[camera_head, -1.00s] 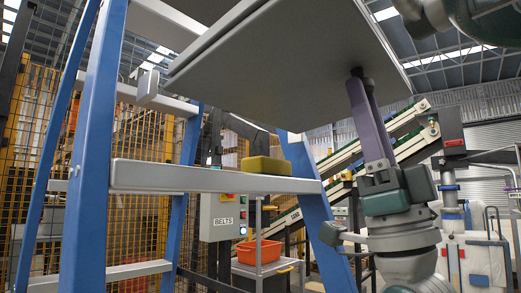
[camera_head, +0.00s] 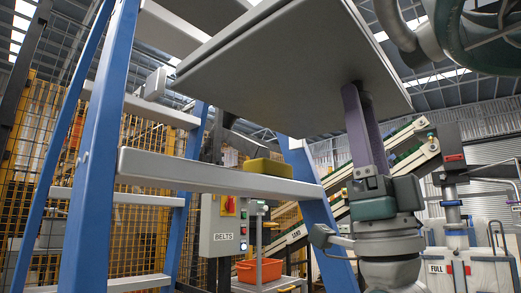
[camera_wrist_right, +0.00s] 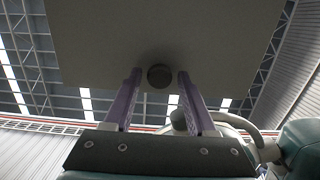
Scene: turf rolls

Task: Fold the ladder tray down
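The ladder tray (camera_head: 290,75) is a flat grey panel at the top of the blue ladder (camera_head: 97,150), seen from below and tilted. In the right wrist view its underside (camera_wrist_right: 100,45) fills the upper middle, with a round dark knob (camera_wrist_right: 160,76) on it. My right gripper (camera_head: 358,92) reaches up to the underside from below. Its two purple fingers (camera_wrist_right: 159,80) stand apart on either side of the knob, with a gap showing on both sides. In the head view the fingers hide the knob. My left gripper is not in view.
A yellow block (camera_head: 267,166) lies on the ladder's grey step (camera_head: 190,172) below the tray. Behind stand a "BELTS" control box (camera_head: 223,225), an orange bin (camera_head: 259,270) on a cart, a conveyor (camera_head: 410,160) and yellow mesh fencing (camera_head: 40,120).

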